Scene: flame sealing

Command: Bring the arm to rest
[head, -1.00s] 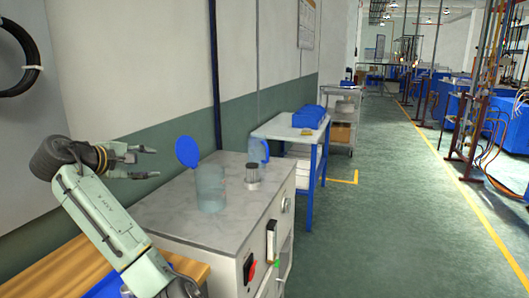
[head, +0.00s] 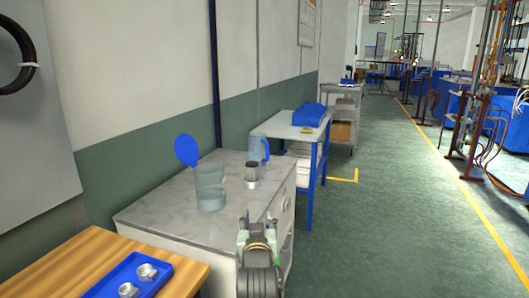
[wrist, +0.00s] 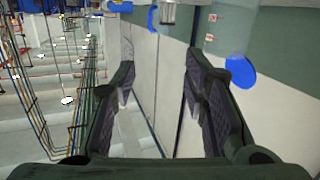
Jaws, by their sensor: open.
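My gripper (head: 257,226) is at the lower middle of the head view, over the front right of the marble-topped cabinet (head: 155,215). Its two fingers point away from the camera. In the wrist view my gripper (wrist: 158,78) is open, with nothing between the fingers. That view looks upside down, with the wall and the hall behind the fingers.
A blue-handled jug (head: 259,149) is behind. A blue tray (head: 115,280) with metal parts lies on the wooden table (head: 60,270).

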